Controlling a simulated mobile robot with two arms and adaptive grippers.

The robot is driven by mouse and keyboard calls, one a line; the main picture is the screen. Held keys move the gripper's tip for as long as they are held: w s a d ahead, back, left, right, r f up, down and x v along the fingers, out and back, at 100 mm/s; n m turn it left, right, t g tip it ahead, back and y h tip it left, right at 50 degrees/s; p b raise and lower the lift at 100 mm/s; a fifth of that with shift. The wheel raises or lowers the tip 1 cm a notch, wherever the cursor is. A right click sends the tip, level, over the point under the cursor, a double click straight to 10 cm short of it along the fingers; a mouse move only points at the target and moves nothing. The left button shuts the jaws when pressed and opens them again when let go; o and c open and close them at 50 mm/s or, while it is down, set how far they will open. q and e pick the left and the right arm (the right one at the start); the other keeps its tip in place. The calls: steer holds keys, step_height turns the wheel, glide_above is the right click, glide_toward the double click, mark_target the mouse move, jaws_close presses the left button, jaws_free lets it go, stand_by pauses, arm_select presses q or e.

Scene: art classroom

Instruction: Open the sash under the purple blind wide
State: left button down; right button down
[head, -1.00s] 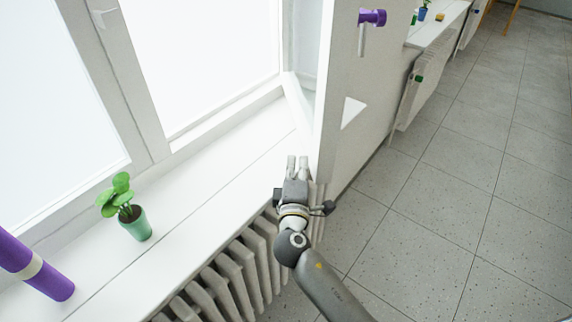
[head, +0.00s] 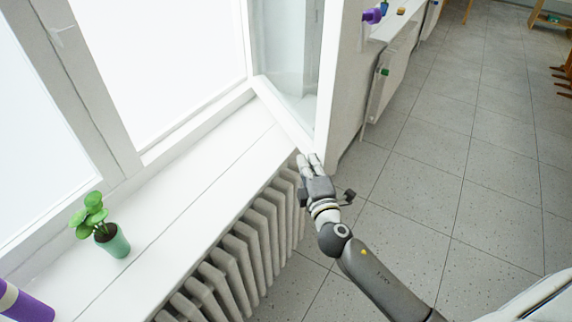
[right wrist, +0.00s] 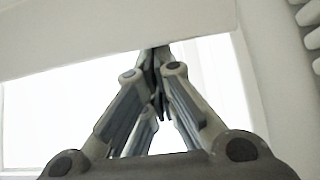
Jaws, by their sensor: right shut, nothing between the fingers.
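The window sash (head: 328,90) stands swung inward over the sill, its glass and bottom rail showing at an angle. The purple blind itself is not visible. My right gripper (head: 309,160) is shut and empty at the sash's lower free corner, by the sill's front edge. In the right wrist view its closed fingertips (right wrist: 157,56) are at the underside of a white sash rail (right wrist: 110,38); I cannot tell whether they touch. My left gripper is out of view.
A green potted plant (head: 112,240) and a purple cylinder (head: 28,308) stand or lie on the white sill (head: 185,205) at left. A ribbed radiator (head: 235,265) is below the sill. A second radiator (head: 388,85) is beyond. The tiled floor (head: 470,180) at right is clear.

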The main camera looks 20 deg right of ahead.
steer(key=w+d+n+y+b, duration=0.1)
steer(key=d+b, duration=0.1)
steer(key=d, duration=1.5)
steer(key=shift+w+d+r+y+b, duration=0.15)
steer(key=shift+w+r+y+b, duration=0.1)
steer(key=shift+w+y+b, duration=0.1)
steer(key=shift+f, duration=0.1)
